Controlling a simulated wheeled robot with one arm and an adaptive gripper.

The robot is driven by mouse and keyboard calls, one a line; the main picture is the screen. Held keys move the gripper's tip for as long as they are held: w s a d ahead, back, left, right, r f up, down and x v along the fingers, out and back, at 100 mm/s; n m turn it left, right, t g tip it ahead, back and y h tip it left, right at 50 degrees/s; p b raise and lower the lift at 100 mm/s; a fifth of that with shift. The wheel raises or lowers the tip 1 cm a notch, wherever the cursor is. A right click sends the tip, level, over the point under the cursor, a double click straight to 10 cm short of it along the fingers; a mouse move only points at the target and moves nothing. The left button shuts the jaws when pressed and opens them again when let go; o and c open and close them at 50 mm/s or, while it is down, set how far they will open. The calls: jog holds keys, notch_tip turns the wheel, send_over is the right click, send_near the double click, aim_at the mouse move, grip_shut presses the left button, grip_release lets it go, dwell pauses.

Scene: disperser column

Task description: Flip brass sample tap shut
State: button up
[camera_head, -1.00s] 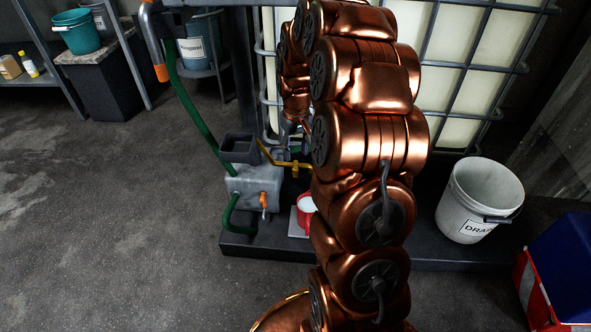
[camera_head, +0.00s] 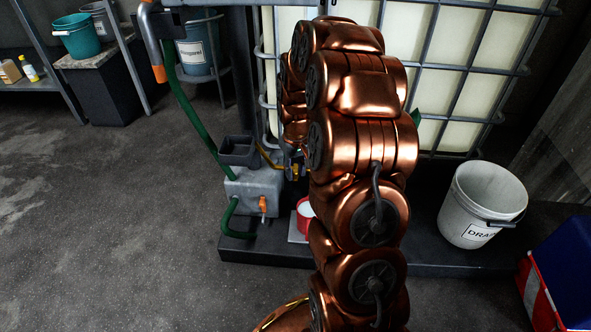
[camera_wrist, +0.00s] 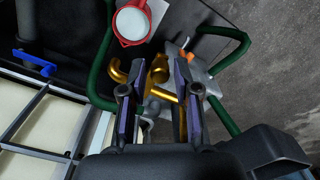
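The brass sample tap (camera_wrist: 158,74) shows in the wrist view as a curved spout, a round body and a bar running between my fingers. In the head view its brass pipe (camera_head: 266,158) shows left of my arm, beside the grey pump box; the rest is hidden behind the arm. My gripper (camera_wrist: 155,88) is open, with one finger on each side of the brass bar. I cannot tell whether either finger touches it. The handle's exact angle is unclear.
A red cup (camera_wrist: 132,22) with white inside stands near the spout. A grey box (camera_head: 252,190) with an orange-handled valve (camera_head: 263,204) and green hose (camera_head: 190,110) is close by. A blue lever (camera_wrist: 35,62) sits at left. A white drain bucket (camera_head: 478,205) stands right.

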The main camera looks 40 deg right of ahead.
grip_shut()
jog(key=shift+r+p, duration=0.1)
jog(key=shift+p, duration=0.25)
jog(key=shift+w+a+m, duration=0.1)
jog(key=shift+a+m, duration=0.05)
jog(key=shift+m, duration=0.15)
jog(key=shift+w+p, duration=0.1)
jog(key=shift+p, duration=0.35)
jog(key=shift+o, duration=1.8)
grip_release()
